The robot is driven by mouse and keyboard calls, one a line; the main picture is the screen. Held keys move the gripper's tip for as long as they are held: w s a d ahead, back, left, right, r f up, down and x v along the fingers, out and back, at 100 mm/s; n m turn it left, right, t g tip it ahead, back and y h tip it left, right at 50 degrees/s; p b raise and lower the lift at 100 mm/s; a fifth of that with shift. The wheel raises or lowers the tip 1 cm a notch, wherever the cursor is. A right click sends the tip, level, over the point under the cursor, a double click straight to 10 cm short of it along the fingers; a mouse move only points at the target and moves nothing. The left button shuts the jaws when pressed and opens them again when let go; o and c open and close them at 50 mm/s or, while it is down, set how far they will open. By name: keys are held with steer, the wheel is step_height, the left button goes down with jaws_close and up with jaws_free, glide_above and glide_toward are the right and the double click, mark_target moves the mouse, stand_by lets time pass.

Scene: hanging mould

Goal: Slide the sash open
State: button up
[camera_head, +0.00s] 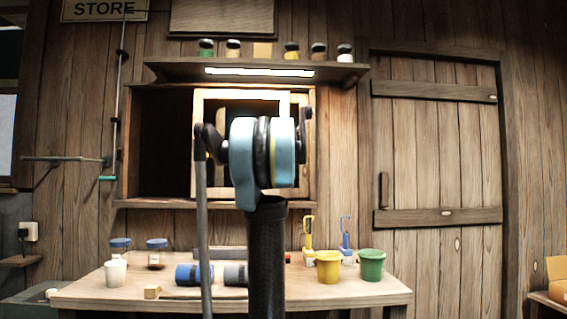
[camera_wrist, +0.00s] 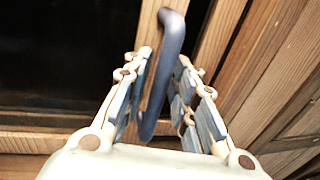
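The sash (camera_head: 240,94) is a pale wooden frame in the right part of a wall cabinet opening (camera_head: 160,140). The dark left part of the opening is uncovered. My arm hides the middle of the sash and my gripper in the head view. In the wrist view the sash's wooden upright (camera_wrist: 218,35) runs behind a blue-grey bar handle (camera_wrist: 165,75). My gripper (camera_wrist: 165,62) has its two fingers apart, one on each side of the handle.
A shelf with jars (camera_head: 255,69) and a lit strip is above the cabinet. Below, a table (camera_head: 340,298) holds a yellow pot (camera_head: 328,266), a green pot (camera_head: 371,264), a white cup (camera_head: 115,272) and cylinders. A rod with a crossbar (camera_head: 65,159) is at left; a plank door (camera_head: 440,150) is at right.

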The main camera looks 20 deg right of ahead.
stand_by(0.3)
steer(key=v, duration=1.2)
stand_by(0.5)
